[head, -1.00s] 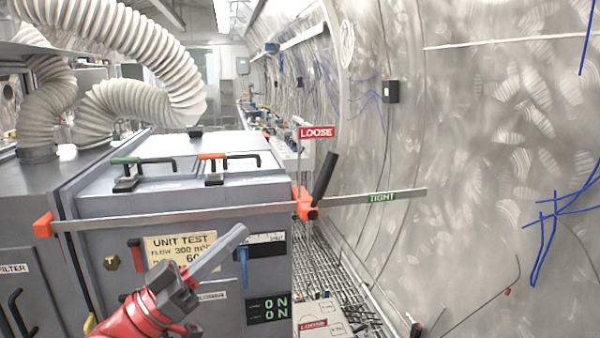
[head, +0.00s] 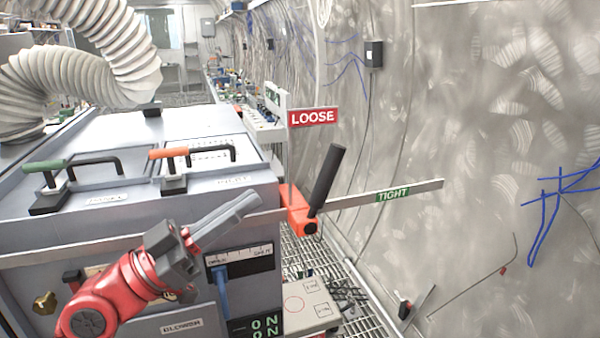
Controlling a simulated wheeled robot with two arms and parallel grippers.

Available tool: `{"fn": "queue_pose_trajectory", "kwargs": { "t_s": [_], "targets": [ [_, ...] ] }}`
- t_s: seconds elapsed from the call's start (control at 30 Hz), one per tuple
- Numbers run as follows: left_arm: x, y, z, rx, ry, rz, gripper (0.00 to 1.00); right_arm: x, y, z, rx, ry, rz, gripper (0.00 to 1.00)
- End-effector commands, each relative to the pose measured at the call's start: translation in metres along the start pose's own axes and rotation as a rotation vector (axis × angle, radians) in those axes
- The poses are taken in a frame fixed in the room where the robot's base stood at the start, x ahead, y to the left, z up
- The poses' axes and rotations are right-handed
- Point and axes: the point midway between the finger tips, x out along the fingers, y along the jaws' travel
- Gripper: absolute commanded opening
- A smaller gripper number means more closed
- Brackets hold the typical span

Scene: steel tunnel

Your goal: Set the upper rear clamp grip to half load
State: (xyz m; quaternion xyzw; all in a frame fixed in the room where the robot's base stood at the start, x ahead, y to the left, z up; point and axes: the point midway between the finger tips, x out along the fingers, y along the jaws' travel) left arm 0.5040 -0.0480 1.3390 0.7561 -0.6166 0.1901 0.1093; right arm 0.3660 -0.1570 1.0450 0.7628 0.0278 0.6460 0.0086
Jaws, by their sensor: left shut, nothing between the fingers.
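The upper clamp's orange sliding head (head: 299,212) sits on a grey steel bar (head: 345,199) at the rear corner of the grey cabinet. Its black grip (head: 326,180) tilts up and slightly right, between the red LOOSE sign (head: 313,117) above and the green TIGHT label (head: 393,195) on the bar to the right. My left gripper (head: 250,203) is shut and empty, in front of the cabinet side, left of the clamp head and apart from the grip in the picture. My right gripper is not in view.
Two handles, green (head: 45,166) and orange (head: 168,153), stand on the cabinet top. A blue lever (head: 221,291) and scale lie below my gripper. A ribbed white hose (head: 60,75) is at left. The curved tunnel wall (head: 500,120) is at right, with grating below.

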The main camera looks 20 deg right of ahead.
Motion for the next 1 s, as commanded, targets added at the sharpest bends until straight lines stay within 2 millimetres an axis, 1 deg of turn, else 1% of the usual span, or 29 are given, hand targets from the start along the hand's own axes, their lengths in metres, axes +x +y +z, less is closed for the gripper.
{"fn": "queue_pose_trajectory", "kwargs": {
  "t_s": [0.03, 0.2, 0.3, 0.4, 0.5, 0.63, 1.0],
  "targets": [
    [0.014, 0.001, -0.003, -0.001, -0.004, 0.006, 0.00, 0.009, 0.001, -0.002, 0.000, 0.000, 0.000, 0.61],
    [0.051, 0.001, -0.003, -0.001, -0.004, 0.005, 0.00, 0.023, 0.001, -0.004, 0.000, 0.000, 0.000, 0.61],
    [0.069, 0.001, -0.002, -0.001, -0.001, 0.002, 0.00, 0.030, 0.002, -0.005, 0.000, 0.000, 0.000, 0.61],
    [0.079, 0.001, 0.012, -0.004, -0.003, 0.003, 0.00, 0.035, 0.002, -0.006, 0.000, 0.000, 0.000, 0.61],
    [0.086, 0.000, 0.021, -0.001, -0.002, 0.001, 0.00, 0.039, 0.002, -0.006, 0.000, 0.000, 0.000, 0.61],
    [0.090, 0.000, 0.026, 0.000, 0.000, -0.001, 0.00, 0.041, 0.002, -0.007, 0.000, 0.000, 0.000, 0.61],
    [0.091, 0.000, 0.028, 0.001, 0.000, -0.001, 0.00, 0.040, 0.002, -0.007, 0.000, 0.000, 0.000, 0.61]
  ]
}}
